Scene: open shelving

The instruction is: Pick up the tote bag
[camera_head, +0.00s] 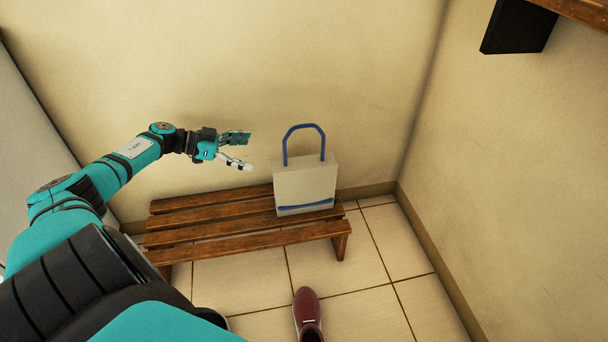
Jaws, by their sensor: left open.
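The tote bag (305,184) is pale beige with a blue stripe near its bottom and a tall blue handle loop standing up. It stands upright on the right end of a wooden slatted bench (205,225). My left gripper (245,152) is open and empty, to the left of the blue handle and apart from it. Its fingers point right toward the bag. My right gripper is not in view.
A dark red shoe (307,313) stands on the tiled floor in front of the bench. Walls close in behind the bench and at the right. A black object (517,27) hangs below a wooden shelf (585,10) at the upper right.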

